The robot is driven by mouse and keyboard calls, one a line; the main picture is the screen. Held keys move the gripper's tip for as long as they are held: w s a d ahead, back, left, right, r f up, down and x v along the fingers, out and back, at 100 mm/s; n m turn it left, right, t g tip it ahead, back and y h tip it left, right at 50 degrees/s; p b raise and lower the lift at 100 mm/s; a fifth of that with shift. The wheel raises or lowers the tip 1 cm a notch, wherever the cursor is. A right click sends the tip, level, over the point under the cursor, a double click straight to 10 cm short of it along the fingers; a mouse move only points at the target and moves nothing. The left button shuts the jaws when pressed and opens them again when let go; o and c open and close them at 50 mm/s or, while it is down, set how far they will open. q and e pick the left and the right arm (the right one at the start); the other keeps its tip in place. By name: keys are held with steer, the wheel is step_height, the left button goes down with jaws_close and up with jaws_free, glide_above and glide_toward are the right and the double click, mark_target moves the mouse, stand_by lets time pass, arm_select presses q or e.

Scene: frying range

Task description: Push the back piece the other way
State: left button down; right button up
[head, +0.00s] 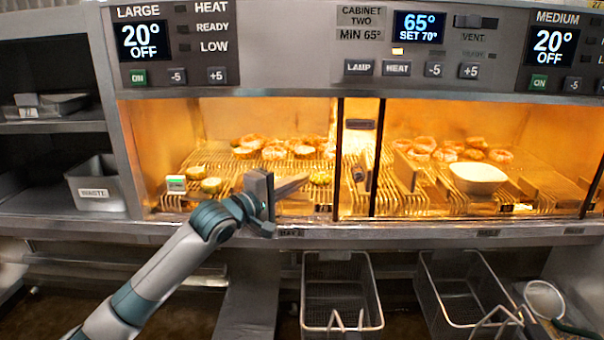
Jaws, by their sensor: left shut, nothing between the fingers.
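My left gripper (298,184) reaches in from the lower left to the front opening of the lit cabinet. Its fingers are shut and empty, pointing right over the wire rack (345,195). Several browned round pieces (273,152) lie in a group toward the back of the left bay, apart from the fingers. I cannot tell which piece is the back one meant. My right gripper is not in view.
Dark upright posts (337,160) split the cabinet front close to the fingers. The right bay holds a pale bowl (478,178) and more browned pieces (424,145). A small labelled block (176,184) stands at left. Below the counter hang wire baskets (341,290).

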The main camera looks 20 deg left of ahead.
mark_target(309, 190)
arm_select(q)
steer(key=shift+w+d, duration=0.3)
steer(key=shift+w, duration=0.3)
steer(key=shift+w+d+r+p, duration=0.1)
steer(key=shift+w+d+p, duration=0.15)
steer(key=shift+d+p, duration=0.4)
steer(key=shift+w+d, duration=0.15)
steer(key=shift+d, duration=0.2)
steer(key=shift+a, duration=0.1)
